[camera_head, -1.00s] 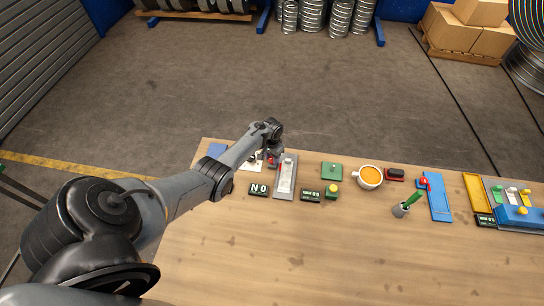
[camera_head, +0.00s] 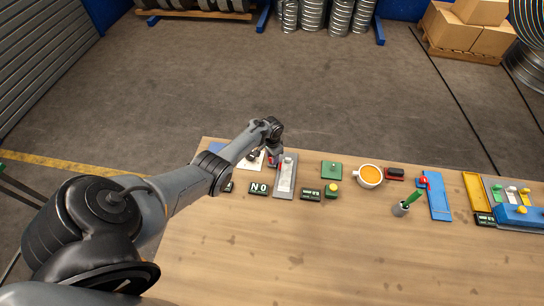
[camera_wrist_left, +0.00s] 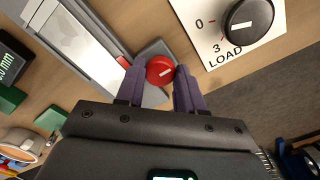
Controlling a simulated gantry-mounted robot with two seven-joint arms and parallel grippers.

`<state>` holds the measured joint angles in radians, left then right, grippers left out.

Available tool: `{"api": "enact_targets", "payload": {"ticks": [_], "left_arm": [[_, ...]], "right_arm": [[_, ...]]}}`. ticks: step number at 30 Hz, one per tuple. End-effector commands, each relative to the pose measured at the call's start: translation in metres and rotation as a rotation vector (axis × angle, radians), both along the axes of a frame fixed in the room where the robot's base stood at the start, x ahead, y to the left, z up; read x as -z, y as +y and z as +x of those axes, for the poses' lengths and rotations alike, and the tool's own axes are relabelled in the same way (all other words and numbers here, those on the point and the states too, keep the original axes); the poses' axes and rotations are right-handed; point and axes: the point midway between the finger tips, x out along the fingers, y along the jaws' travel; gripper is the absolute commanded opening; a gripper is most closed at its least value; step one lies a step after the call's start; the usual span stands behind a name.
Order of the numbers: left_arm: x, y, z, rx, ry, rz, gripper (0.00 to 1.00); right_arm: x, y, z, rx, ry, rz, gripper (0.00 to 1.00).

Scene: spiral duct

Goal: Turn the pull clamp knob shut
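A round red knob with a pale mark (camera_wrist_left: 160,70) sits on a grey block beside a grey-and-white fixture in the left wrist view. I take it for the clamp knob. My left gripper (camera_wrist_left: 158,84) has one purple finger on each side of it, very close to its rim. I cannot tell whether the fingers press on it. In the head view my left gripper (camera_head: 273,158) is at the left end of the table, beside the grey fixture (camera_head: 285,178), and mostly hides the red knob. My right gripper is out of view.
A black knob (camera_wrist_left: 248,20) on a white plate marked LOAD is near the gripper. The table's front is clear.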

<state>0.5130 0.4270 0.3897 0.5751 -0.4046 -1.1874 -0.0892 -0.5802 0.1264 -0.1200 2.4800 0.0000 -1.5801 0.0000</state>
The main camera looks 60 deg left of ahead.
Motion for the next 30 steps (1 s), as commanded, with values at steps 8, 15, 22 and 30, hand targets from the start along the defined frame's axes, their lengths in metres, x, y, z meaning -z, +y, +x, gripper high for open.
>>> {"api": "enact_targets", "payload": {"ticks": [8, 15, 22, 30], "left_arm": [[0.000, 0.000, 0.000, -0.001, 0.000, 0.000, 0.62], [-0.003, 0.000, 0.000, -0.001, -0.001, 0.000, 0.62], [-0.032, 0.001, 0.000, -0.001, -0.003, 0.002, 0.62], [-0.076, -0.001, 0.001, 0.000, -0.004, 0.000, 0.62]], "right_arm": [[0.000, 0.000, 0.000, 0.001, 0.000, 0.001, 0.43], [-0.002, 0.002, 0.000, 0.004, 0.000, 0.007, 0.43], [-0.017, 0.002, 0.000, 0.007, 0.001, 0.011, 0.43], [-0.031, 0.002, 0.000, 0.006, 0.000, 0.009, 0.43]]}}
